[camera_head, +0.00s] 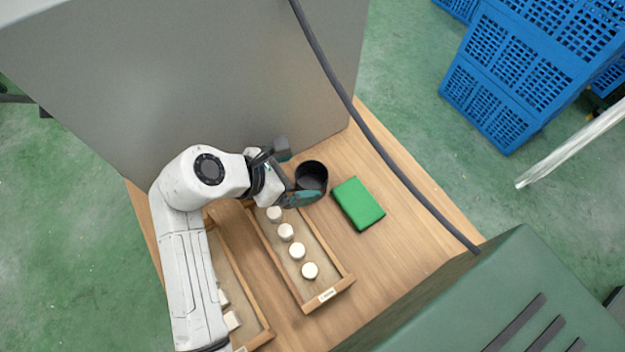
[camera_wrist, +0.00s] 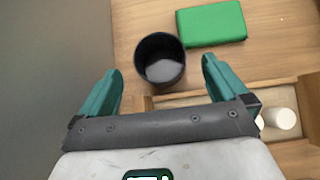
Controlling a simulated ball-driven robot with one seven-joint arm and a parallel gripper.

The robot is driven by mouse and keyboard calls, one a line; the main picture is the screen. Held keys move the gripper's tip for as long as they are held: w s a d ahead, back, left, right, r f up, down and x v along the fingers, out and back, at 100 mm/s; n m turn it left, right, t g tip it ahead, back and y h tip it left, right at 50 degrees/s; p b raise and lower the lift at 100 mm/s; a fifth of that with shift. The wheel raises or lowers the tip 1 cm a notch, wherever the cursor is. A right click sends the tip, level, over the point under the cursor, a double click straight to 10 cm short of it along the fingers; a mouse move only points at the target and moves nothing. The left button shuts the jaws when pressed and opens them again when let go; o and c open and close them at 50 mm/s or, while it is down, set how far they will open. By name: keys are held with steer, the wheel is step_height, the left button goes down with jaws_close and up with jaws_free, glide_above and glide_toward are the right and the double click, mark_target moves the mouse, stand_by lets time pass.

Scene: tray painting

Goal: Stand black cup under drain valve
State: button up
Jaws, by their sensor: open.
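The black cup (camera_head: 311,177) stands upright on the wooden table, near the foot of the big grey cabinet. It looks open at the top and empty. My gripper (camera_head: 296,174) is open, close to the cup on its left side. In the wrist view the cup (camera_wrist: 160,62) lies ahead of the gap between the two teal fingers of my gripper (camera_wrist: 161,68), with no finger seen closed on it. I cannot make out a drain valve in either view.
A green block (camera_head: 358,204) lies right of the cup. A wooden tray (camera_head: 321,297) with several white pieces is just below, another tray (camera_head: 257,339) lower left. The grey cabinet (camera_head: 200,80) rises behind; a dark cable (camera_head: 372,138) crosses the view. A green machine (camera_head: 500,290) is lower right.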

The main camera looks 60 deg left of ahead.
mark_target(324, 168)
steer(key=shift+x, duration=2.3)
steer(key=shift+s+f, duration=0.1)
steer(key=shift+f, duration=0.05)
steer(key=c, duration=1.2)
steer(key=shift+r, duration=0.5)
step_height(324, 168, up, 2)
steer(key=shift+r, duration=0.2)
steer(key=s+d+r, duration=0.2)
steer(key=s+r, duration=0.1)
steer(key=s, duration=0.1)
steer(key=s+d+r, duration=0.3)
steer(key=s, duration=0.1)
steer(key=s+d+r, duration=0.2)
steer(key=s+r, duration=0.1)
steer(key=shift+s+d+r, duration=0.35)
steer(key=shift+s, duration=0.05)
